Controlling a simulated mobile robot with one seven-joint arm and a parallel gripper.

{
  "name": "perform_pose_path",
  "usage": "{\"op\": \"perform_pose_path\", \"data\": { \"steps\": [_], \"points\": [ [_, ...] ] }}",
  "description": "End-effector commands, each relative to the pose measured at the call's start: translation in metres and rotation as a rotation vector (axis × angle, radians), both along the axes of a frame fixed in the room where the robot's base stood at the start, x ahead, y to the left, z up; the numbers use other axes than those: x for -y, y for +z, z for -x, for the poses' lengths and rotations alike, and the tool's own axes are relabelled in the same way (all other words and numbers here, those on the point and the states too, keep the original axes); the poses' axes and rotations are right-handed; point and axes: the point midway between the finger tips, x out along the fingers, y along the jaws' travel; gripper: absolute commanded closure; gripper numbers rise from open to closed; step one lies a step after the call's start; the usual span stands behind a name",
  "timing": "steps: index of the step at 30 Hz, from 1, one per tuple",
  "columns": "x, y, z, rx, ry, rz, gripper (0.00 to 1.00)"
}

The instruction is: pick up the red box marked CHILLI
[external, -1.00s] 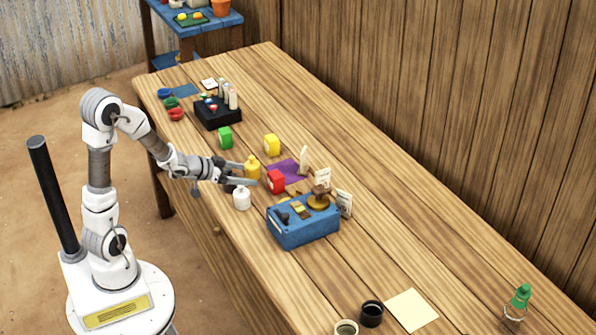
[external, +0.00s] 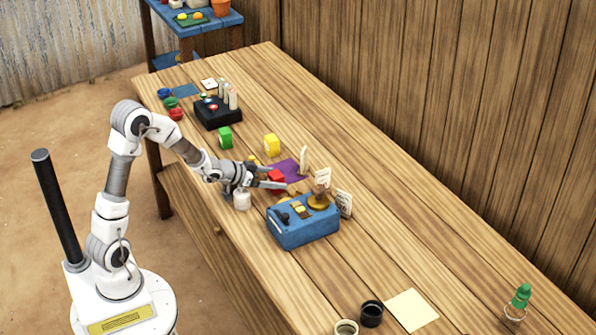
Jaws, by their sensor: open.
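The red box (external: 276,176) sits on the wooden table at the near edge of a purple mat (external: 294,171). Its marking is too small to read here. My gripper (external: 276,178) is open, its fingers reaching to the right at the red box. The fingers overlap the box in the picture and partly hide it. I cannot tell whether they touch it.
A blue box (external: 305,233) with small items stands close on the right. Green (external: 225,138) and yellow (external: 271,145) boxes stand farther back.

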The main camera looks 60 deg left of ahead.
Motion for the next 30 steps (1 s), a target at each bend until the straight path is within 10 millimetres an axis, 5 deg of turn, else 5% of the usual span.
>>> {"op": "perform_pose_path", "data": {
  "steps": [3,18,30],
  "points": [
    [0.0,0.0006,0.0002,0.0,0.0,0.0,0.04],
    [-0.0002,0.0006,0.0006,0.0,0.0,0.0,0.94],
    [-0.0003,0.0099,0.0003,0.003,0.001,0.0,0.96]
  ]
}}
